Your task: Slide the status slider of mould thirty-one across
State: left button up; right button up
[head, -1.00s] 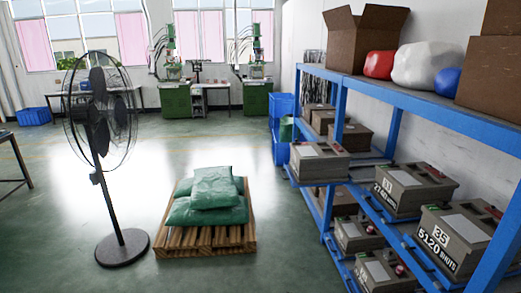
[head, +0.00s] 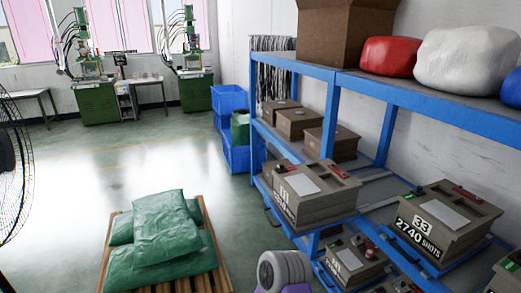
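A grey-brown mould box (head: 325,200) sits at the left end of the middle shelf of the blue rack. The label on its front is seen at a slant and appears to read 31. Its top carries a pale sheet, a red strip (head: 333,168) toward the back right and a small green part near the back left corner. Which of these is the slider is too small to tell. Neither gripper shows.
The mould marked 33, 2740 SHOTS (head: 445,222) stands to the right on the blue rack (head: 355,85). More moulds are on the shelf below. A pallet with green sacks (head: 155,240) lies on the floor to the left. A fan (head: 12,165) stands at the left edge.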

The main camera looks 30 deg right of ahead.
aim_at(282, 169)
jog(key=z, duration=0.5)
jog(key=i, duration=1.7)
jog(key=z, duration=0.65)
